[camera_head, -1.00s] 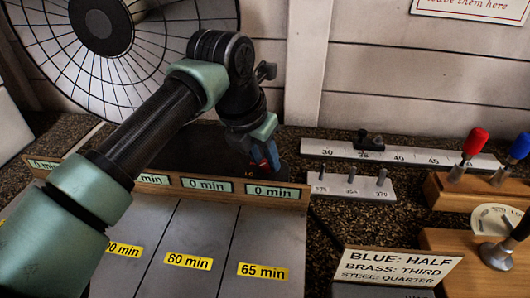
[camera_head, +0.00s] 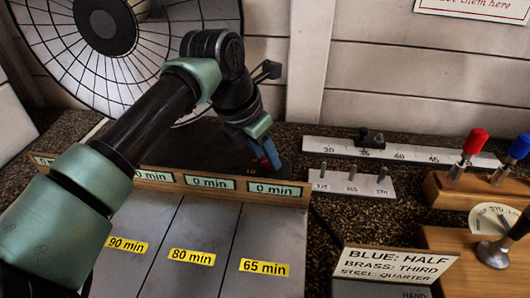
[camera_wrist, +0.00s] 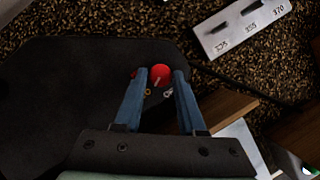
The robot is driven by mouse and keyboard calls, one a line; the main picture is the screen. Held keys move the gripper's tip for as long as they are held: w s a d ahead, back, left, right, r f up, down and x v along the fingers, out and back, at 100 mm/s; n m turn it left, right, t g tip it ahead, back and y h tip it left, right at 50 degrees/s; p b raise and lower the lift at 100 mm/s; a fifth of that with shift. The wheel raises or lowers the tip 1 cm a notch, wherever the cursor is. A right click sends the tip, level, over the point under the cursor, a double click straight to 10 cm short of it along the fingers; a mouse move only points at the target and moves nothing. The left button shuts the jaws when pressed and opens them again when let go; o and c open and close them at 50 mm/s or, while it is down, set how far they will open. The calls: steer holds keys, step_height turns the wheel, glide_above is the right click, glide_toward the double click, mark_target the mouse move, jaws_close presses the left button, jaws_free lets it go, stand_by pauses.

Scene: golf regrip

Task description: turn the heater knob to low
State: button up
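The heater knob (camera_wrist: 160,75) is a small red disc with a pale pointer line, on a dark heater panel (camera_wrist: 75,95). A yellow mark and a white mark sit just below it in the wrist view, too small to read surely. My gripper (camera_wrist: 161,80) has two blue fingers, apart, one on each side of the knob. A narrow gap seems to show beside each fingertip; I cannot tell whether either touches. In the head view my gripper (camera_head: 268,158) reaches down to the panel's right end, and the fingers hide the knob.
A wooden strip with "0 min" displays (camera_head: 275,188) runs just in front of the heater. A pegged white block (camera_head: 352,183) and a ruler (camera_head: 400,152) lie to the right. A large round wire-guarded fan (camera_head: 100,30) stands behind.

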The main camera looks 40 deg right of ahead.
steer(key=o, duration=0.4)
steer(key=shift+c, duration=0.2)
